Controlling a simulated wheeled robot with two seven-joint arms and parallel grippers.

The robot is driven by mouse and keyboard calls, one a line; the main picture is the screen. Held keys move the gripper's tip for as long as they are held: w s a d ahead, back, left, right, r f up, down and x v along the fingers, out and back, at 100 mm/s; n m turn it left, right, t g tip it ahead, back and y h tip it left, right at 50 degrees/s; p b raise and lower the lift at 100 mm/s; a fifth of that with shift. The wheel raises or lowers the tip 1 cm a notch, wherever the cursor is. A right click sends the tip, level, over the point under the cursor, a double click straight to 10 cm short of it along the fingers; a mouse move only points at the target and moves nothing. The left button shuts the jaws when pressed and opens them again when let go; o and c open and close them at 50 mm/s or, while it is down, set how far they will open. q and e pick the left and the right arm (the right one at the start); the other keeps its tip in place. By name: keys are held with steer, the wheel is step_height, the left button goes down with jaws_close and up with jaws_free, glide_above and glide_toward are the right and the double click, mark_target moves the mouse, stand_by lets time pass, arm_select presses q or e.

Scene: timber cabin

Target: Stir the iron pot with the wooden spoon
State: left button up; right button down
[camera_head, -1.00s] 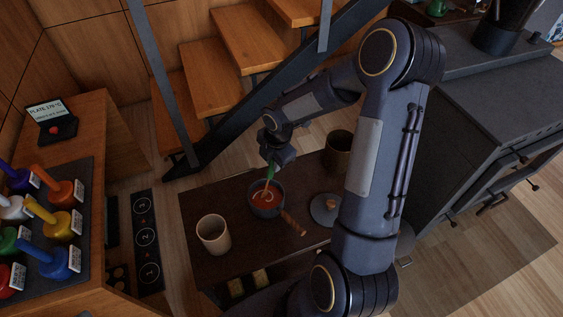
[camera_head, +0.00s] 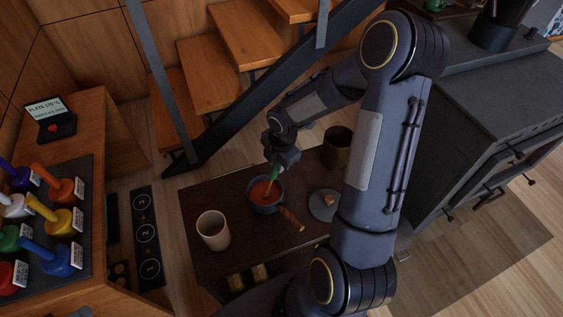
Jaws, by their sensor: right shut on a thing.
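The dark iron pot (camera_head: 265,209) stands on the dark low table, with red liquid (camera_head: 261,191) in it and a brown wooden handle (camera_head: 291,219) pointing to the lower right. My right gripper (camera_head: 275,169) is above the pot's far rim, shut on the spoon (camera_head: 272,182). The spoon has a green part near the jaws, and its lower end is down in the red liquid, hidden by it. The fingertips are small and partly hidden. My left gripper is not in view.
A pale cup (camera_head: 213,231) stands left of the pot. A round lid (camera_head: 322,207) with an orange-brown knob lies to its right, near my forearm. A dark brown canister (camera_head: 337,148) stands behind. Bare tabletop (camera_head: 205,193) shows at the left.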

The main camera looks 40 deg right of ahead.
steer(key=shift+a+r, duration=0.1)
stand_by(0.3)
steer(key=r+p, duration=0.4)
steer(key=s+d+r+p, duration=0.1)
steer(key=r+p, duration=0.2)
steer(key=shift+r, duration=0.1)
stand_by(0.4)
stand_by(0.5)
step_height(320, 180, up, 5)
steer(key=p, duration=0.4)
steer(key=shift+p, duration=0.35)
